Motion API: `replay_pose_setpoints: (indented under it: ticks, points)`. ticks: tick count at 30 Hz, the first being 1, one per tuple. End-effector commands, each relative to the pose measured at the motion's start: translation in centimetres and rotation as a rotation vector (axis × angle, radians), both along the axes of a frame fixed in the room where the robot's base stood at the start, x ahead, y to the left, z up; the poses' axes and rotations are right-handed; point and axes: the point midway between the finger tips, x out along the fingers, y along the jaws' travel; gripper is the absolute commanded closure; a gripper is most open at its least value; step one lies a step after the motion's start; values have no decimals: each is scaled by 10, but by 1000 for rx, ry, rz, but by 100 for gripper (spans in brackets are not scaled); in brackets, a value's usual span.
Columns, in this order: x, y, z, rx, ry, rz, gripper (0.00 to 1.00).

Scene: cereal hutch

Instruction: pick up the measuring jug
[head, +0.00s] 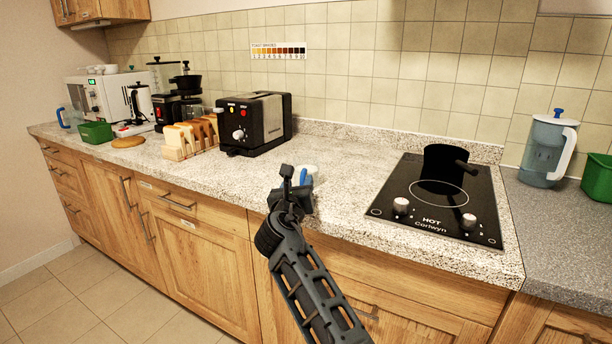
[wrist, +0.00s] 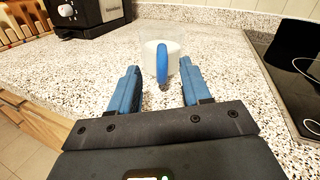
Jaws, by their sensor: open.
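A small clear measuring jug with a blue handle and whitish contents or base stands on the speckled counter. It shows in the wrist view (wrist: 176,54) with its handle facing me. In the head view the jug (head: 312,171) is partly hidden behind my gripper (head: 290,182). In the wrist view my gripper (wrist: 159,76) is open, its two blue fingers pointing at the jug. The handle appears in the gap between the fingertips, with space on both sides. Neither finger visibly touches it. I cannot tell whether the tips reach past the handle.
A black toaster (head: 255,124) and a rack of bread slices (head: 190,138) stand to the left. A black hob (head: 440,199) with a dark pan lies to the right. A blue-grey pitcher (head: 546,150) and green tub (head: 598,178) stand farther right. Counter beside the jug is clear.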

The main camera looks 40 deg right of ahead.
Motion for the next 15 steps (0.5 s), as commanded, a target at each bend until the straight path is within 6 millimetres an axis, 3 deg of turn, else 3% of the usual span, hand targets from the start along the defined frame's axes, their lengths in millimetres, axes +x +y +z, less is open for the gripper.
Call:
replay_pose_setpoints:
  ticks: [15]
  points:
    - [35,-46,0,1,-2,0,52]
